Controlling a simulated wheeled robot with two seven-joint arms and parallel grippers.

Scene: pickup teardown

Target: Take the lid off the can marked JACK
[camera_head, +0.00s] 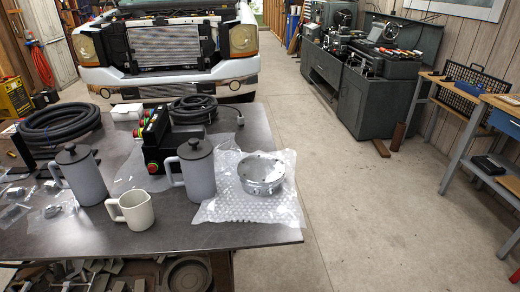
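Two light grey lidded cans with handles stand upright on the dark table (180,233). The left can (86,182) has a dark lid (73,154) with a knob. The right can (200,178) has a similar dark lid (194,149) with a knob. Both lids sit on their cans. I cannot read any marking on either can, so I cannot tell which is JACK. Neither of my grippers shows in the head view.
A cream mug (131,210) stands between the cans at the front. A metal round part (262,175) lies on bubble wrap (232,207) to the right. A black control box (155,145) and coiled hoses (58,124) are behind. Open floor lies right.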

